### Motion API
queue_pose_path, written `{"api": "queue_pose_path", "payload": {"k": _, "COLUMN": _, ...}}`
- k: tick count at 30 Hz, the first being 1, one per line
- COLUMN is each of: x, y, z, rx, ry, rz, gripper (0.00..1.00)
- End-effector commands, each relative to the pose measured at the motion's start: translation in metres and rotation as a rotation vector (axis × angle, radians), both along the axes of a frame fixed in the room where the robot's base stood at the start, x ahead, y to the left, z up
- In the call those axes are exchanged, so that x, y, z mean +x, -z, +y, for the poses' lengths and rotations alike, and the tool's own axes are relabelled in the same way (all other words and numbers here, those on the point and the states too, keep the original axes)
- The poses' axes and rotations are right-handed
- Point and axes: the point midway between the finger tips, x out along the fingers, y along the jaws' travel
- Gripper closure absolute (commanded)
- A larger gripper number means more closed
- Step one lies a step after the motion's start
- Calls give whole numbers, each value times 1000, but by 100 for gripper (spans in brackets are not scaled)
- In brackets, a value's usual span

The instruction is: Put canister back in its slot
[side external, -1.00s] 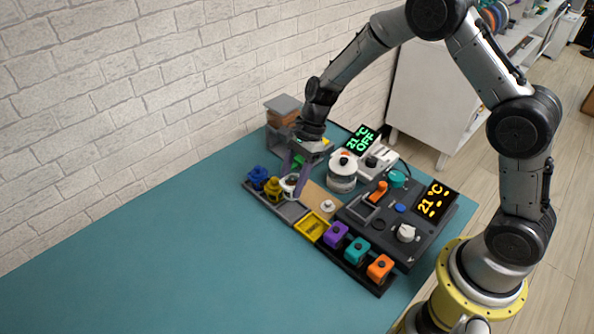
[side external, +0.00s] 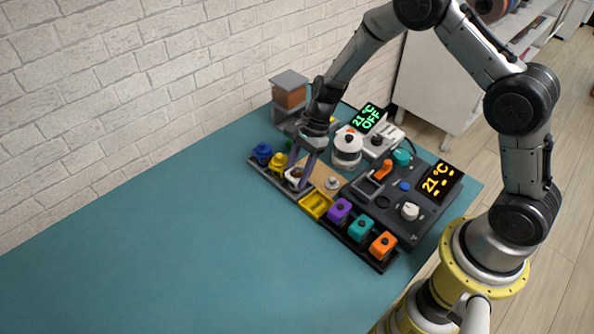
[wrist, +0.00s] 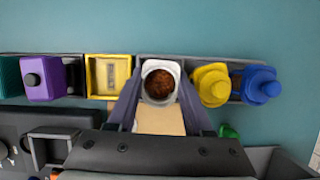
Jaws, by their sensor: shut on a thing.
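My gripper (wrist: 160,100) is shut on a white canister (wrist: 160,82). The canister has no lid and shows reddish-brown contents in the wrist view. In the side view, my gripper (side external: 299,172) holds the canister (side external: 294,180) upright, low at the place in the grey rack (side external: 263,172) beside the yellow canister (side external: 277,163). Whether its base touches the slot floor is hidden. A white knobbed lid (side external: 333,183) lies on the tan board (side external: 322,173).
A blue canister (side external: 262,153) stands beyond the yellow one. A yellow tray (side external: 316,205) sits on the other side, then purple (side external: 340,210), teal (side external: 361,228) and orange (side external: 383,245) canisters. A white pot (side external: 348,148) stands behind. The table front (side external: 180,260) is clear.

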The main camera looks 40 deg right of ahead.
Motion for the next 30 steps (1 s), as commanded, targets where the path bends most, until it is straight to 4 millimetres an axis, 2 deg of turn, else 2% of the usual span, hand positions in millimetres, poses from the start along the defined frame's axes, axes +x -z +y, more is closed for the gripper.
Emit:
{"api": "queue_pose_path", "payload": {"k": 11, "x": 0, "y": 0, "z": 0, "rx": 0, "ry": 0, "rz": 0, "gripper": 100}}
{"api": "queue_pose_path", "payload": {"k": 27, "x": 0, "y": 11, "z": 0, "rx": 0, "ry": -1, "rz": 0, "gripper": 100}}
{"api": "queue_pose_path", "payload": {"k": 28, "x": 0, "y": 11, "z": 0, "rx": 0, "ry": -1, "rz": 0, "gripper": 46}}
{"api": "queue_pose_path", "payload": {"k": 30, "x": 0, "y": 11, "z": 0, "rx": 0, "ry": -1, "rz": 0, "gripper": 33}}
